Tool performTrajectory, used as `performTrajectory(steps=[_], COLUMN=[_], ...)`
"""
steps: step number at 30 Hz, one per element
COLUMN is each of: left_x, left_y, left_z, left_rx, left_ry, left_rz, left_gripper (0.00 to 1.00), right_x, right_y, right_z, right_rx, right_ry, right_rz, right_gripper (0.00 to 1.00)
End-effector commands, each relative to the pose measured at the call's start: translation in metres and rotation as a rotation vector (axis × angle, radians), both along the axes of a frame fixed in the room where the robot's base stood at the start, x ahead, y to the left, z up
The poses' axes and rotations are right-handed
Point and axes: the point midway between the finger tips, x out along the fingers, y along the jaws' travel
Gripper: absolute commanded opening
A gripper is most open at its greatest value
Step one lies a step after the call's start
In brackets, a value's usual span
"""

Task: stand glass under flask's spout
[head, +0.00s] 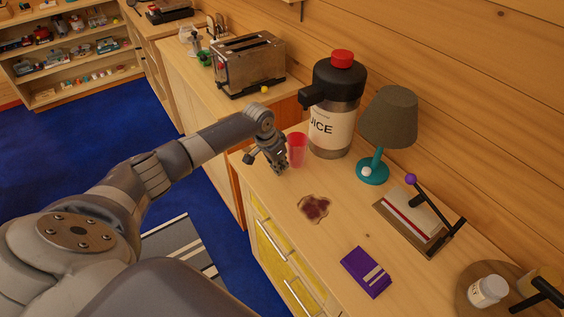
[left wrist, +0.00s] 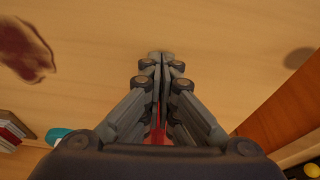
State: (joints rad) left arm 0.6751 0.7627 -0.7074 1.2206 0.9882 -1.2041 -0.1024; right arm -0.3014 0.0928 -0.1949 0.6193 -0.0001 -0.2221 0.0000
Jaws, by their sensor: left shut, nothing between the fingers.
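The flask (head: 333,135) is a large dispenser with a black top, a red button and a label reading "JUICE"; it stands upright on the counter. Its black spout (head: 308,97) points left. The red translucent glass (head: 297,149) stands upright beside the flask, roughly below the spout; exact alignment is hard to tell. My left gripper (head: 280,170) is shut and empty, just left of the glass; contact cannot be told. In the left wrist view its closed fingertips (left wrist: 160,57) are over the wood, and a bit of red glass (left wrist: 157,136) shows behind the fingers. My right gripper is not in view.
A teal lamp (head: 373,168) stands right of the flask, a toaster (head: 248,66) behind left. A dark red-brown patch (head: 314,208), a purple packet (head: 366,272), a device with a purple-knobbed lever (head: 410,222) and a white jar (head: 488,291) occupy the counter's front and right.

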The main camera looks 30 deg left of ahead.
Motion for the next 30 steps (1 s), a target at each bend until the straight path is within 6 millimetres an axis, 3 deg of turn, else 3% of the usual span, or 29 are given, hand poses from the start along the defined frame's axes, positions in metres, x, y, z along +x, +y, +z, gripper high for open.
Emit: performTrajectory(steps=[16,24,30], left_x=[0.009,0.035,0.039], left_y=[-0.003,-0.011,-0.012], left_z=[0.000,-0.002,0.001], left_rx=[0.001,-0.002,0.000], left_ry=[0.000,-0.002,-0.001], left_rz=[0.000,0.001,0.000], left_gripper=[0.00,0.00,0.00], right_x=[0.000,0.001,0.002], right_y=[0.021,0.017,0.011], right_z=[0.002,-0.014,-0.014], right_rx=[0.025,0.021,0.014], right_ry=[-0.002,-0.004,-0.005], right_rz=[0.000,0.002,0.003], right_gripper=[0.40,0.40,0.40])
